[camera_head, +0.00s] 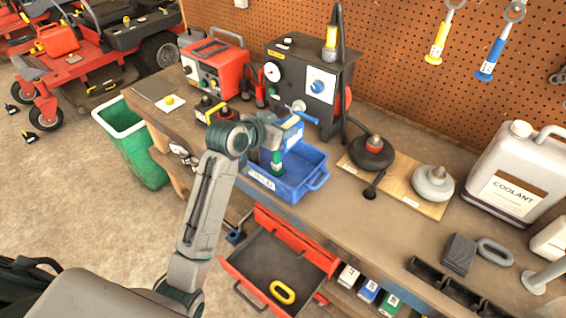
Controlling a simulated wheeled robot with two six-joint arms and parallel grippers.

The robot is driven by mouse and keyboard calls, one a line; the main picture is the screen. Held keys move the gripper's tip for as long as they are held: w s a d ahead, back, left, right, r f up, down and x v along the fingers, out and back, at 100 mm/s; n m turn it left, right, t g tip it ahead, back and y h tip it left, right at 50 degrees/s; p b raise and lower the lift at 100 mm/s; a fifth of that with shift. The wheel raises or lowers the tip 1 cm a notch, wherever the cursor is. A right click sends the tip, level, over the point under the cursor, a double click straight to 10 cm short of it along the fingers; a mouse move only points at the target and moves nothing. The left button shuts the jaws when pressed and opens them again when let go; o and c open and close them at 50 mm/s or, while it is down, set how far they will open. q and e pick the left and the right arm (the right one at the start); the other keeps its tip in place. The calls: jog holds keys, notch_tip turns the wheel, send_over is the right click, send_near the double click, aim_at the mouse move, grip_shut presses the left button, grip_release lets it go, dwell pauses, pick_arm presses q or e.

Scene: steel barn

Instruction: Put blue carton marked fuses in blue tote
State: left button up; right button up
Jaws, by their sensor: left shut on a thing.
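My left gripper (279,129) is over the blue tote (317,180) on the workbench. It is shut on a blue carton (293,138), which is partly hidden by the gripper. The carton appears at the back left part of the tote's opening; I cannot tell whether it touches the tote. Any writing on the carton is too small to read. My right gripper is not in view.
A black tester box (300,75) and a red unit (213,68) stand behind the tote. Dark and grey round weights (432,183) sit on a board to its right. A white coolant jug (512,175) is farther right. An open red drawer (262,268) juts out below.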

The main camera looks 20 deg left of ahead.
pick_arm(q)
notch_tip(320, 180, down, 15)
jog(key=p, duration=0.4)
jog(key=shift+s+f, duration=0.15)
jog(key=shift+f, duration=0.05)
jog(key=shift+f+b, duration=0.5)
jog(key=shift+f, duration=0.15)
jog(key=o, duration=1)
jog(key=shift+r, duration=0.1)
